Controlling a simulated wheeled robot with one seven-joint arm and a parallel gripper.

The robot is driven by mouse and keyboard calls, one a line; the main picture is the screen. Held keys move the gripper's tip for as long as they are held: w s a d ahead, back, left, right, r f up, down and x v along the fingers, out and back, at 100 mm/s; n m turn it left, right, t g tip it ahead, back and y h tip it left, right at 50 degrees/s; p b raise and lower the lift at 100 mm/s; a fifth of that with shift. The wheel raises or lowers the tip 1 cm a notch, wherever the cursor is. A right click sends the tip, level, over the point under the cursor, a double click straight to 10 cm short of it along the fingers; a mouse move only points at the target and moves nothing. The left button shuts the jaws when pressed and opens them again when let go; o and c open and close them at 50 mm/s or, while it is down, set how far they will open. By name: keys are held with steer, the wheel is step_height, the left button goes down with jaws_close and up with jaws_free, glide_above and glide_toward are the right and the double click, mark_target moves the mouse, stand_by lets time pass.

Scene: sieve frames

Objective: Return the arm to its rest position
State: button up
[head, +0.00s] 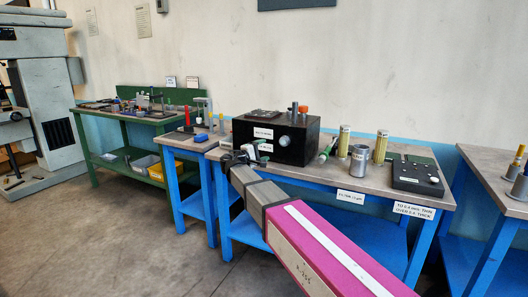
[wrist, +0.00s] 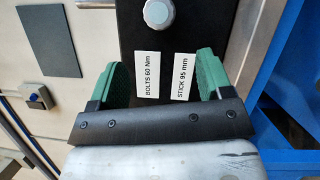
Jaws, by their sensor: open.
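My gripper (head: 250,151) is at the end of my outstretched arm, in front of the lower left of a black box (head: 300,148) on the middle blue workbench. In the wrist view my gripper (wrist: 162,80) has its two green-padded fingers wide apart, with nothing held between them. The black box (wrist: 185,20) lies beyond the fingers, showing a round silver knob and labels reading "BOLTS 60 Nm" and "STICK 95 mm". I cannot tell whether a fingertip touches the box.
A metal cylinder (head: 358,160), yellow-topped bottles (head: 381,146) and a black control box (head: 417,176) stand right of the black box. A green bench (head: 115,113) with tools is at the far left. Another blue bench is at right. The floor (head: 120,240) at left front is clear.

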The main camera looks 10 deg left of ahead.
steer(key=s+d+f+m+g+y, duration=0.25)
steer(key=s+d+f+g, duration=0.2)
steer(key=d+f, duration=0.7)
steer(key=s+d+f+m+g+y, duration=0.25)
steer(key=s+d+f+g, duration=0.2)
steer(key=d+f, duration=0.65)
steer(key=s+d+f+m+g+y, duration=0.2)
steer(key=s+d+f+m+y, duration=0.1)
steer(key=s, duration=0.5)
steer(key=s+d+f+m+g+y, duration=0.3)
steer(key=s+d+f, duration=0.3)
steer(key=s+f, duration=0.2)
steer(key=shift+s+d+f+m+y, duration=0.25)
steer(key=shift+s+m+y, duration=0.2)
steer(key=shift+y, duration=0.45)
